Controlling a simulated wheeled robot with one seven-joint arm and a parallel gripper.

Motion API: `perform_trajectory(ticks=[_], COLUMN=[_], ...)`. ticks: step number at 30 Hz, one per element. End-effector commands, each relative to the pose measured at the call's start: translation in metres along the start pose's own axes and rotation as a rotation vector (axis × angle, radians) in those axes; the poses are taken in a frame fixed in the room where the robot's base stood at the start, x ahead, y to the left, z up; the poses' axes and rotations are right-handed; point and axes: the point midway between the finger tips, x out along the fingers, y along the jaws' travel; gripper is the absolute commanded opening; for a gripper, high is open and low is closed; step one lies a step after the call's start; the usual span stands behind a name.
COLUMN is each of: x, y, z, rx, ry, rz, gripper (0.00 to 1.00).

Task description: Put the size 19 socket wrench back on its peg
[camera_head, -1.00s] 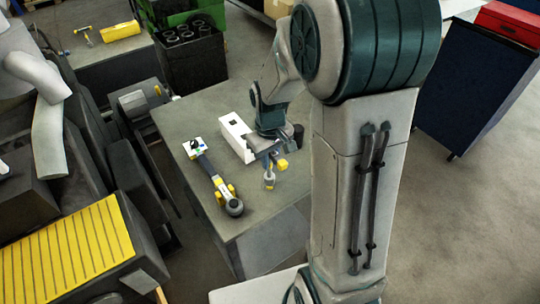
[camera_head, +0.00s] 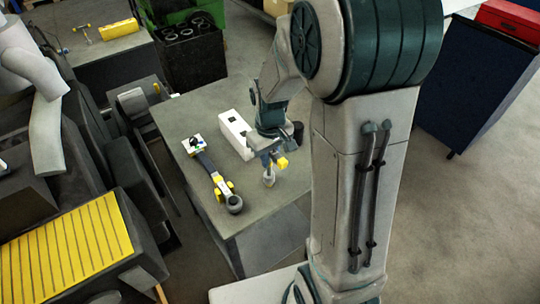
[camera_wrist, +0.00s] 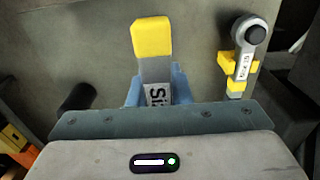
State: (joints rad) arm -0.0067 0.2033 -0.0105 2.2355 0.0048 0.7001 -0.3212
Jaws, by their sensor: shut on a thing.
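My gripper (camera_head: 264,154) is over the grey workbench (camera_head: 205,110), shut on a wrench (camera_head: 269,177) with a yellow end and a grey lower end. In the wrist view my gripper's blue fingers (camera_wrist: 157,88) clasp its grey shaft, and the yellow end (camera_wrist: 151,37) sticks out beyond them. Its label (camera_wrist: 157,95) begins "Siz"; the number is hidden. A second wrench (camera_head: 208,165) with a round grey head and yellow pieces lies on the bench to the left. It also shows at the right of the wrist view (camera_wrist: 244,60), its label too small to read surely. I cannot make out a peg.
A white box (camera_head: 236,134) with a dark opening stands on the bench behind my gripper. A dark cylinder (camera_head: 297,131) stands to its right. A black crate (camera_head: 190,63) is beyond the bench, and dark machinery lies to the left. The bench's front area is mostly clear.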

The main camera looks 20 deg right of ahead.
Motion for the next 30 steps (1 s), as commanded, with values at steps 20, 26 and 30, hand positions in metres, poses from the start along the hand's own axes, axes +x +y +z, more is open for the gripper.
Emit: perform_trajectory(ticks=[20, 26, 30], x=[0.019, 0.019, 0.019], y=[0.000, 0.000, 0.000], z=[0.000, 0.000, 0.000], rx=[0.000, 0.000, 0.000], ry=[0.000, -0.001, -0.001], rz=[0.000, 0.000, 0.000], gripper=[0.43, 0.63, 0.69])
